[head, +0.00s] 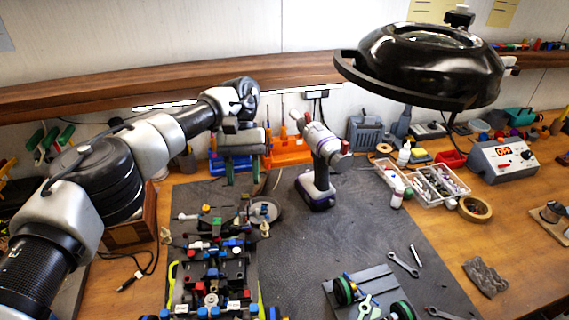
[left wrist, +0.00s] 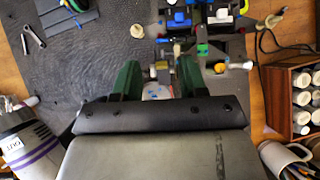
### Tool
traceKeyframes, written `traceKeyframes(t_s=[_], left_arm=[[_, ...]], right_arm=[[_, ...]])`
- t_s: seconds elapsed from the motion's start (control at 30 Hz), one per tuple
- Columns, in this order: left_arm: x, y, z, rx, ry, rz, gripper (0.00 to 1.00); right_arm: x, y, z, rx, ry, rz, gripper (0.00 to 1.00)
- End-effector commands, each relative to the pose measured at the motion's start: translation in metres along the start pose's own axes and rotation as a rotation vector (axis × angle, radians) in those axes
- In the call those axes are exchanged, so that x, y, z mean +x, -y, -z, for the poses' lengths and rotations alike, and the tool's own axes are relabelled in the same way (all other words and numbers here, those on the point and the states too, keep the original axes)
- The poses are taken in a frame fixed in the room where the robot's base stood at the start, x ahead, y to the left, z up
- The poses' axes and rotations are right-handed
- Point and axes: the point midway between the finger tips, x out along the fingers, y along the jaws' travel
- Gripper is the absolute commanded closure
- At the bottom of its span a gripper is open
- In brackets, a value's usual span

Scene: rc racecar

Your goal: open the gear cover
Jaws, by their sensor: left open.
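The racecar chassis (head: 212,268), black with blue, red and white parts, lies on the dark mat. A round grey disc-shaped part (head: 266,210) is at its far right end. I cannot tell which part is the gear cover. My left gripper (head: 242,178) is above and beyond that far end, pointing down, its green fingers apart and empty. In the left wrist view, its open fingers (left wrist: 158,76) frame the chassis end, with a pale round part (left wrist: 158,92) partly hidden between them. The chassis (left wrist: 205,20) shows at the top there. My right gripper is not in view.
A power drill (head: 318,165) stands right of the left gripper. Orange tool holders (head: 288,150) stand behind it. A second plate with green wheels (head: 370,290) and wrenches (head: 403,264) lie at the front right. A black round lamp-like object (head: 430,68) hangs upper right. The mid-right mat is clear.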

Motion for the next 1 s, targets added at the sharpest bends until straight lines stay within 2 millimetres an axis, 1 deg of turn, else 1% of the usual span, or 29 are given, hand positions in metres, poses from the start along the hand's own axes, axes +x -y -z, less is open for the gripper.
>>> traceKeyframes(t_s=[0.03,0.3,0.5,0.6,0.7,1.0], left_arm=[[-0.006,-0.006,-0.007,0.004,-0.004,0.003,0.57],[-0.016,-0.059,-0.05,0.004,-0.004,0.003,0.57],[-0.024,-0.088,-0.074,0.002,-0.002,0.002,0.57],[-0.027,-0.097,-0.082,0.001,-0.002,0.001,0.57],[-0.028,-0.102,-0.086,0.001,-0.001,0.001,0.57],[-0.029,-0.103,-0.088,0.0,0.0,0.0,0.57]], right_arm=[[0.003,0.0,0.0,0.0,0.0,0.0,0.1],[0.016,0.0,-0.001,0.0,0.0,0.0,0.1],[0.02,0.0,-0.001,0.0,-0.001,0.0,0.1],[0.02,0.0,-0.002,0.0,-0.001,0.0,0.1],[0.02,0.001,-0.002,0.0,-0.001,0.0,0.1],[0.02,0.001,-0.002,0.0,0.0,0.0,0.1]])
